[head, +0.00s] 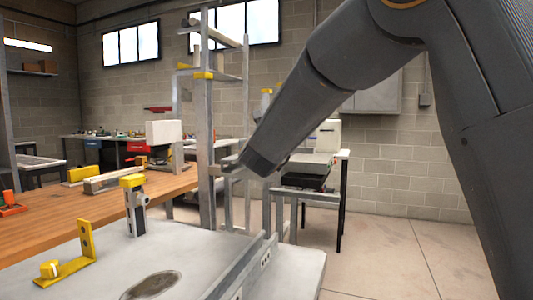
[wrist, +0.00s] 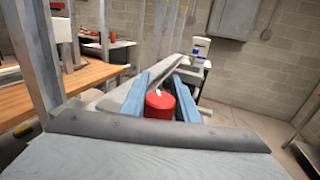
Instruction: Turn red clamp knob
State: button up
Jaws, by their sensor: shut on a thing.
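The red clamp knob (wrist: 160,108) is a short red cylinder in the middle of the wrist view. My gripper (wrist: 161,94) has its two blue-grey fingers on either side of the knob and is shut on it. In the head view my dark arm reaches down from the upper right, with its end beside a grey metal upright. The knob cannot be made out there; the arm's end and the metal parts hide that spot.
A grey metal frame (head: 204,120) with yellow caps stands close left of my arm. A wooden bench (head: 90,215) is at left. A light metal table (head: 190,262) with a yellow bracket (head: 78,257) is in front. Open floor (head: 400,255) lies at right.

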jog(key=shift+a+f+n+g+y+b, duration=0.2)
jog(key=shift+n+y+b, duration=0.8)
jog(key=shift+b, duration=3.35)
jog(key=shift+a+n+g+y+b, duration=0.1)
jog(key=shift+a+n+y+b, duration=0.3)
jog(key=shift+y+b, duration=2.5)
jog(key=h+b, duration=0.2)
jog(key=b, duration=0.4)
jog(key=shift+d+r+n+b, duration=0.1)
jog(key=shift+n+b, duration=0.3)
jog(key=shift+s+r+b, duration=0.15)
jog(key=shift+r+b, duration=0.05)
jog(key=shift+b, duration=0.65)
jog(key=o, duration=1.1)
jog(key=shift+c, duration=0.2)
jog(key=v, duration=0.7)
jog(key=shift+s, duration=0.35)
jog(key=shift+d, duration=0.1)
